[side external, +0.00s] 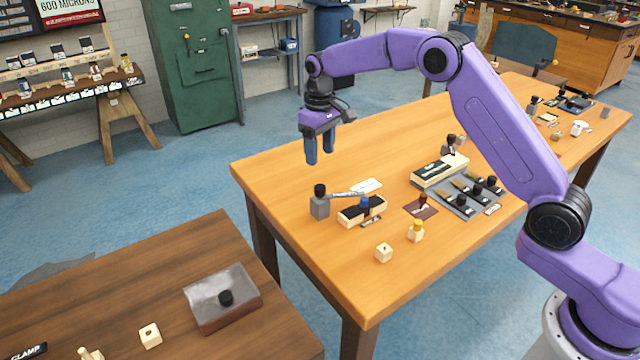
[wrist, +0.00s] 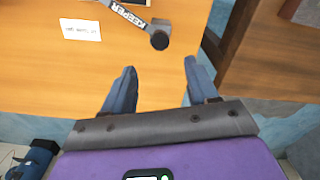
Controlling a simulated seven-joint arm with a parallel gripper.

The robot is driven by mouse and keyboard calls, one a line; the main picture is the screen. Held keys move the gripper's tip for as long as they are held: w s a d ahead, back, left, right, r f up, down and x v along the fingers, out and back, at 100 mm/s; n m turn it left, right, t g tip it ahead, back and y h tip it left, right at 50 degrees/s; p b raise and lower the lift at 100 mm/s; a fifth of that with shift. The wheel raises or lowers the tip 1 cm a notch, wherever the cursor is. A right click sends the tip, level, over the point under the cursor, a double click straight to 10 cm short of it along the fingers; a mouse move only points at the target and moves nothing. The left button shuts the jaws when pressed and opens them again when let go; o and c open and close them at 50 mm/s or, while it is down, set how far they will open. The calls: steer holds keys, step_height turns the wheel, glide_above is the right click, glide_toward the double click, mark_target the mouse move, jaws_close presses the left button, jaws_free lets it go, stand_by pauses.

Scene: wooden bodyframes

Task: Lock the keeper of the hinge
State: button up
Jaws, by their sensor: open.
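The keeper (wrist: 128,18) is a grey bar lettered KEEPER in the wrist view, with a round dark knob (wrist: 160,41) at its near end. In the side view the keeper bar (side external: 345,194) reaches right from a grey block (side external: 319,208) topped by a black knob (side external: 320,190). It passes behind a black and cream box (side external: 350,215) with a blue knob (side external: 365,203). I cannot tell which part is the hinge. My gripper (side external: 319,150) is open and empty, pointing down, above and behind the grey block. Its fingers (wrist: 159,68) are apart, short of the dark knob in the wrist view.
A white card (side external: 367,185) lies behind the box. The table's left end (side external: 245,185) is bare.

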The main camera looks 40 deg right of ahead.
mark_target(320, 187)
step_height(320, 187, down, 10)
steer(key=shift+f, duration=0.25)
stand_by(0.3)
